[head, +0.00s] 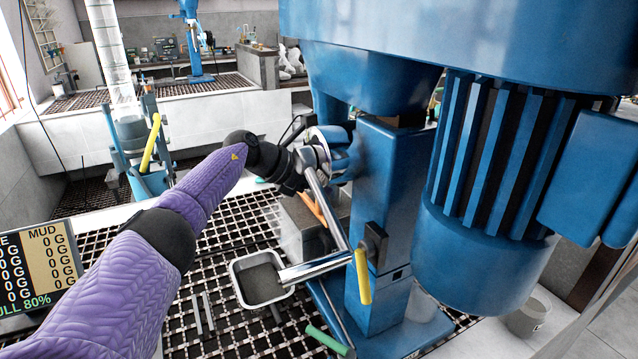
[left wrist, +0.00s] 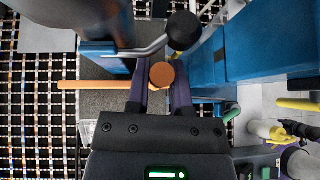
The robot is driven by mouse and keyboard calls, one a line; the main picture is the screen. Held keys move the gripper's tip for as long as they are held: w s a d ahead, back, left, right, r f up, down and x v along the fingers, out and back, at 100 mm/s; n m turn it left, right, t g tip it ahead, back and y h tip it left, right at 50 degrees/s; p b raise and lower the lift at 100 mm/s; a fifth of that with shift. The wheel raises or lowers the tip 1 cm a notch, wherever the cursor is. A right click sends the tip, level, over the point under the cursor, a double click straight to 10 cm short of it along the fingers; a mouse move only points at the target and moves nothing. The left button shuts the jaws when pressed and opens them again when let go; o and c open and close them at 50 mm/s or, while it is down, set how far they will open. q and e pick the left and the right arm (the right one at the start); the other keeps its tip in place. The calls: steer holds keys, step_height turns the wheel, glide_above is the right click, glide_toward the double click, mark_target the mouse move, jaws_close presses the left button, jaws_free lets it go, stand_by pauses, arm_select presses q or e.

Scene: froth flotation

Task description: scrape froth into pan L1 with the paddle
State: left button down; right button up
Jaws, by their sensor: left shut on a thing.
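In the head view my left arm reaches in from the left, and its black wrist end (head: 268,160) is beside the blue machine. The fingertips are hidden there. In the left wrist view my left gripper (left wrist: 161,92) is shut on the round brown end of a handle (left wrist: 162,75), likely the paddle's. An orange bar (left wrist: 95,85) crosses behind the fingers. An orange stick (head: 312,208) also shows below the wrist in the head view. A white-rimmed pan (head: 238,284) with a dark grey inside sits on the grating; its label is not visible. No froth can be made out.
The blue machine column (head: 378,200) and large motor (head: 490,200) stand close on the right. A silver spout (head: 315,269) reaches over the pan's right edge. A lever's black knob (left wrist: 184,31) is near my fingers. A display (head: 45,265) stands at left.

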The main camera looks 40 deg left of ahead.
arm_select(q)
steer(key=shift+f, duration=0.1)
stand_by(0.7)
steer(key=p+v, duration=0.3)
steer(key=v, duration=0.1)
steer(key=shift+w+d+r, duration=0.1)
steer(key=shift+d+r, duration=0.05)
steer(key=shift+r, duration=0.05)
stand_by(0.9)
stand_by(1.6)
steer(key=s+a+r+b, duration=0.1)
steer(key=s+b, duration=0.6)
steer(key=s, duration=0.2)
steer(key=shift+s+a, duration=0.2)
